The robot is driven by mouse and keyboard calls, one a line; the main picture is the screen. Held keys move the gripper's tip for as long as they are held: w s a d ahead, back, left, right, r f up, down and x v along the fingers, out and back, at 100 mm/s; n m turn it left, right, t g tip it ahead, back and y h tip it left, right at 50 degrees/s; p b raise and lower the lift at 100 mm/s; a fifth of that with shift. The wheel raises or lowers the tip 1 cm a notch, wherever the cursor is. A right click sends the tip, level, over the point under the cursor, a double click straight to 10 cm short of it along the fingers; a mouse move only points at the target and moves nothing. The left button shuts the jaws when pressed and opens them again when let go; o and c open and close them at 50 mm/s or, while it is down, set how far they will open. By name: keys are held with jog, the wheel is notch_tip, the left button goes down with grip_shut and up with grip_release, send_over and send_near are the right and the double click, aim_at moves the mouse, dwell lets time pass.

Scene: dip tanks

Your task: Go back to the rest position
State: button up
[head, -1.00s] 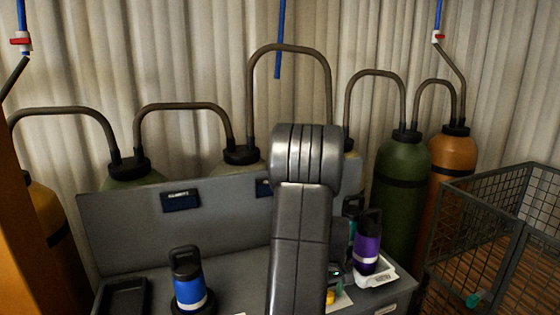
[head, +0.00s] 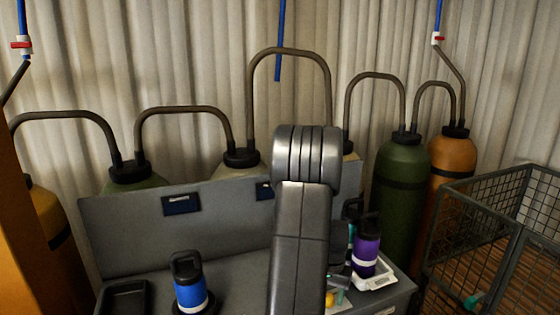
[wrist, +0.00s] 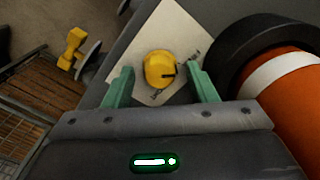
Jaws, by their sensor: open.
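My gripper (wrist: 160,88) is open in the wrist view, its two green fingers apart. A yellow round object (wrist: 160,69) lies on a pale sheet between and beyond the fingertips, and neither finger is seen touching it. In the head view, my arm hides much of the bench middle, and the yellow object (head: 330,299) shows just right of the arm, near the bench's front.
On the grey bench (head: 240,285) stand a blue bottle (head: 189,290) at left and a purple bottle (head: 366,248) in a white tray (head: 378,280) at right. An orange cylinder with a white band (wrist: 285,85) is close right in the wrist view. A wire cage (head: 480,235) stands right.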

jog(key=m+p, duration=0.1)
jog(key=m, duration=0.4)
jog(key=shift+r+p, duration=0.1)
jog(key=shift+p, duration=0.3)
jog(key=shift+m+p, duration=0.55)
jog(key=shift+m, duration=1.25)
jog(key=shift+s, duration=0.15)
